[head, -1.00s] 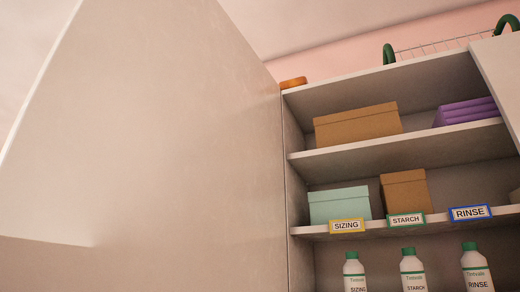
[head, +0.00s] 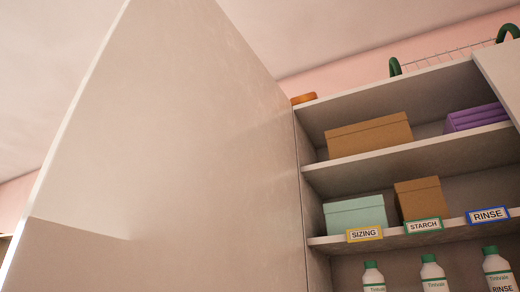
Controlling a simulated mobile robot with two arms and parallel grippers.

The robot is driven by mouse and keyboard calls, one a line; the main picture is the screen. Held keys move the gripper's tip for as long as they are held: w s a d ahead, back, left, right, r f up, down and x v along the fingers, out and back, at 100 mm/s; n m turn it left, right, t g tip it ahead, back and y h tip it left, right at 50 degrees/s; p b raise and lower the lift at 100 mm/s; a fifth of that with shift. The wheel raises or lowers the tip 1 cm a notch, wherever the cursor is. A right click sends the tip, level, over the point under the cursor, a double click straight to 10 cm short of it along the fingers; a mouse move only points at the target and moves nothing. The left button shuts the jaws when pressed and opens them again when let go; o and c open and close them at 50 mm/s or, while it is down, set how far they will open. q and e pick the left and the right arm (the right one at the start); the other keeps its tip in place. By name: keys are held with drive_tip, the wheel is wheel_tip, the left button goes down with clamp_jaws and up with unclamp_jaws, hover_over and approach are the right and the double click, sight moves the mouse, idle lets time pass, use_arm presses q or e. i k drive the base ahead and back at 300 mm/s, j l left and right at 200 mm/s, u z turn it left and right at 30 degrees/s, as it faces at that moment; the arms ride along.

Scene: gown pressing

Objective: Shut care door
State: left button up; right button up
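The care door (head: 190,150) is a large pale beige panel filling the left and middle of the head view. It stands open, hinged at the left side of the cabinet (head: 405,172). Its free edge runs up the left of the picture. The cabinet's shelves are exposed to the right of the door. Neither of my grippers shows in the head view, so I cannot tell where they are relative to the door.
Shelves hold cardboard boxes (head: 368,135), a mint box (head: 355,213) and purple folded cloth (head: 475,117). Bottles (head: 433,275) stand below labels such as SIZING (head: 364,234). An orange item (head: 304,98) and a wire basket (head: 450,54) sit on top. Another panel (head: 500,72) shows at right.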

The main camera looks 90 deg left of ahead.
sight(171, 166)
drive_tip(key=k+j+u, duration=0.65)
drive_tip(key=j+u, duration=0.35)
drive_tip(key=j, duration=0.6)
